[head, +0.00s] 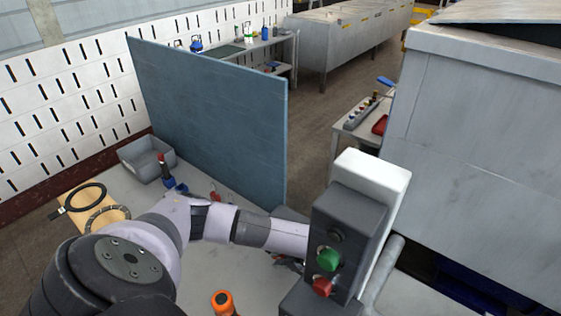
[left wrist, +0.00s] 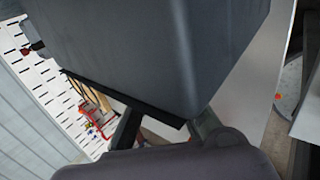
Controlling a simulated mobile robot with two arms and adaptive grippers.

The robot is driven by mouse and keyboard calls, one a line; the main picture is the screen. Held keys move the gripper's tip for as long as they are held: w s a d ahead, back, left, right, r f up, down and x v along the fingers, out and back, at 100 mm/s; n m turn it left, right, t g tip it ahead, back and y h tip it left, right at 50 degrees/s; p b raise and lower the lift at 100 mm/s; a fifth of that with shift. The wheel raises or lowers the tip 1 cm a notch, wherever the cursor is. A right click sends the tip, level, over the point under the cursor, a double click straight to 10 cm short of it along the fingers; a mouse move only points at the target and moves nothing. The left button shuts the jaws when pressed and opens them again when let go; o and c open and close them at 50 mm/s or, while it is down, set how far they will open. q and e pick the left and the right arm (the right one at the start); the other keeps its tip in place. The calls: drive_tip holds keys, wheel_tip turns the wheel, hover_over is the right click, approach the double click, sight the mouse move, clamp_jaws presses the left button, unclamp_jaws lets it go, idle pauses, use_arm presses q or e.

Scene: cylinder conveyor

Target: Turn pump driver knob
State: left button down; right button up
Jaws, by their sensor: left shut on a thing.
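A dark control box (head: 348,232) with a white back part (head: 378,172) stands at centre right in the head view. Its front carries a small black knob (head: 336,236), a green button (head: 328,258) and a red button (head: 322,287). My left arm reaches from the left to the box's left side, where the box hides its end. In the left wrist view my left gripper (left wrist: 166,126) has its two fingers at the lower edge of a large dark grey housing (left wrist: 160,50). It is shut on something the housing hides. My right gripper is not in view.
A blue-grey panel (head: 215,120) stands behind my left arm. A grey bin (head: 147,162), a wooden board with black rings (head: 92,212) and an orange-topped item (head: 223,303) are on the table. A big grey cabinet (head: 480,150) fills the right side.

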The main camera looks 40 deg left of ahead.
use_arm(q)
drive_tip(key=h+b, duration=0.2)
drive_tip(key=h, duration=0.1)
drive_tip(key=shift+a+h, duration=0.3)
drive_tip(key=shift+a, duration=0.1)
drive_tip(key=h+b, duration=0.3)
drive_tip(key=a+t+h+b, duration=0.1)
drive_tip(key=h+b, duration=0.2)
drive_tip(key=b, duration=0.1)
drive_tip(key=h+b, duration=0.3)
drive_tip(key=b, duration=0.1)
drive_tip(key=shift+s+a+f+h, duration=0.1)
drive_tip(key=shift+a+f+h, duration=0.05)
drive_tip(key=shift+a+h, duration=0.2)
drive_tip(key=h+b, duration=0.1)
drive_tip(key=h, duration=0.1)
drive_tip(key=h+b, duration=0.1)
drive_tip(key=b, duration=0.1)
drive_tip(key=t+h+b, duration=0.1)
drive_tip(key=h, duration=0.1)
drive_tip(key=shift+a+f+h, duration=0.2)
drive_tip(key=shift+f+h, duration=0.1)
drive_tip(key=shift+h, duration=0.05)
drive_tip(key=h+b, duration=0.3)
drive_tip(key=shift+a+f+t+b, duration=0.1)
drive_tip(key=shift+f+t+b, duration=0.1)
drive_tip(key=shift+t+b, duration=0.1)
drive_tip(key=shift+s+h+b, duration=0.1)
drive_tip(key=shift+h+b, duration=0.45)
drive_tip(key=shift+h, duration=0.45)
